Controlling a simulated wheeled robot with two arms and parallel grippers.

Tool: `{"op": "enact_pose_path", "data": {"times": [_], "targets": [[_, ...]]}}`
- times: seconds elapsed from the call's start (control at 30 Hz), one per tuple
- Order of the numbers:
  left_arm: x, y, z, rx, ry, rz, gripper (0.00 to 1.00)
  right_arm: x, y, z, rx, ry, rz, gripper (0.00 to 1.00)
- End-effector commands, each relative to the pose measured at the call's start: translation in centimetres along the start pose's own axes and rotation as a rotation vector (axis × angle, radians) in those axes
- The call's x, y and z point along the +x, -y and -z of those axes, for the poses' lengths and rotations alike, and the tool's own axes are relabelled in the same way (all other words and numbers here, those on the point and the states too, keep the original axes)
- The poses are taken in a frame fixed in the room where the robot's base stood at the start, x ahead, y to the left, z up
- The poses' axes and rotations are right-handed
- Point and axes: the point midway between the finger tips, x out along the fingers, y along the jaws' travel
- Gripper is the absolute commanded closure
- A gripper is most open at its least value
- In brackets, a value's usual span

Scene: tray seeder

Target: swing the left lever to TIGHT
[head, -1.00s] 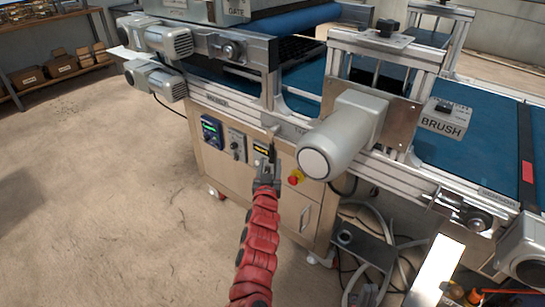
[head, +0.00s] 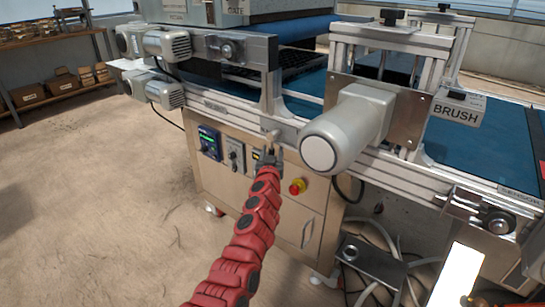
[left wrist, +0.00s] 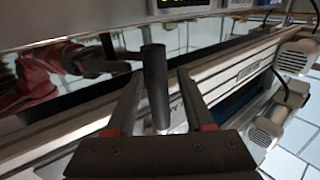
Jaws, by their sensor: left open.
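The left lever (head: 273,136) is a small grey handle on the front rail of the machine, above the control cabinet; its lower part is close to my gripper. My left gripper (head: 269,153) is at the lever, its red arm coming up from below. In the left wrist view the lever shows as a dark round bar (left wrist: 155,88) between the two fingers of my left gripper (left wrist: 158,82). The fingers are open, with gaps on both sides of the bar. No TIGHT mark is readable. My right gripper is not in view.
The cabinet (head: 240,190) below carries a lit display (head: 209,142) and a red stop button (head: 297,186) right of my gripper. A large grey motor (head: 345,130) juts out to the right. The floor at left (head: 100,210) is clear.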

Motion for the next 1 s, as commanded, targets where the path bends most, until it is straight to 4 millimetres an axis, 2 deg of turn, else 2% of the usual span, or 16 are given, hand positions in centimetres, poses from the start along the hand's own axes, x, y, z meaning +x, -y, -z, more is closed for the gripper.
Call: {"op": "enact_pose_path", "data": {"times": [0.3,0.37,0.6,1.0], "targets": [[0.15,-0.06,0.00,-0.002,0.001,-0.001,0.47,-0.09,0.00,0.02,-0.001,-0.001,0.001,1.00],[0.15,-0.06,-0.02,-0.002,0.001,-0.001,0.56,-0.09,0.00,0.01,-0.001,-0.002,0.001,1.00],[0.14,-0.06,-0.04,-0.001,0.001,-0.001,0.99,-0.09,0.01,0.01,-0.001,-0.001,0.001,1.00],[0.14,-0.06,-0.07,-0.001,0.002,-0.001,1.00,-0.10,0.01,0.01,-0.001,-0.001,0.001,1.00]]}}
